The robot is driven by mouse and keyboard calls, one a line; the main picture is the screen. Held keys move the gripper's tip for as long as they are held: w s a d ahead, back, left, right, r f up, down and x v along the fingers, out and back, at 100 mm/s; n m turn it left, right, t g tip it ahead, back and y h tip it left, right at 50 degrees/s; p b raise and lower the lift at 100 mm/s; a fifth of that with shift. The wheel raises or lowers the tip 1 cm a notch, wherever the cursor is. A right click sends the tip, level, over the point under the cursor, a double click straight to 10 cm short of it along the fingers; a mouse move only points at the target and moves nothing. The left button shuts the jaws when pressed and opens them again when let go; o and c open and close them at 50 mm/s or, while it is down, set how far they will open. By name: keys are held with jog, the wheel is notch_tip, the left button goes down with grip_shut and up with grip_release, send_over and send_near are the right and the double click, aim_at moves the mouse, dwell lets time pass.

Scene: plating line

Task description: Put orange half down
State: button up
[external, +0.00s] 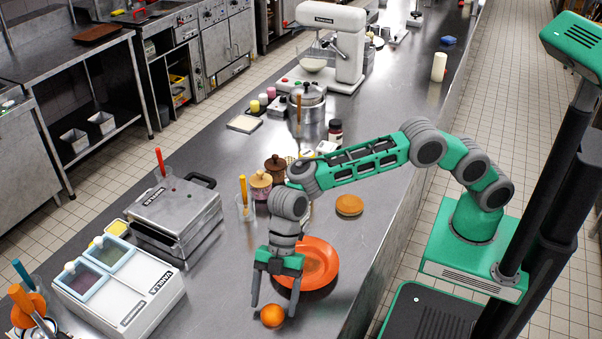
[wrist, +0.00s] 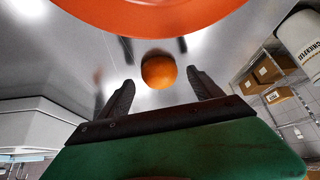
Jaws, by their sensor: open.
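The orange half (external: 272,316) lies on the steel counter near its front end, just in front of an orange plate (external: 322,284). It looks round from here, and its cut face does not show. My gripper (external: 274,306) points down over it with its two fingers spread. In the wrist view the orange half (wrist: 159,71) sits between and beyond the open fingertips (wrist: 157,75), with gaps on both sides. No contact shows. The orange plate's rim (wrist: 150,20) fills the top of the wrist view.
A white two-bin dispenser (external: 150,300) and a steel waffle maker (external: 180,205) stand left of my gripper. A bun (external: 349,205) lies behind the plate, and jars (external: 261,185) stand farther back. The counter's right edge is close to the plate. Bare counter lies around the orange half.

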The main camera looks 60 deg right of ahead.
jog(key=v, duration=1.1)
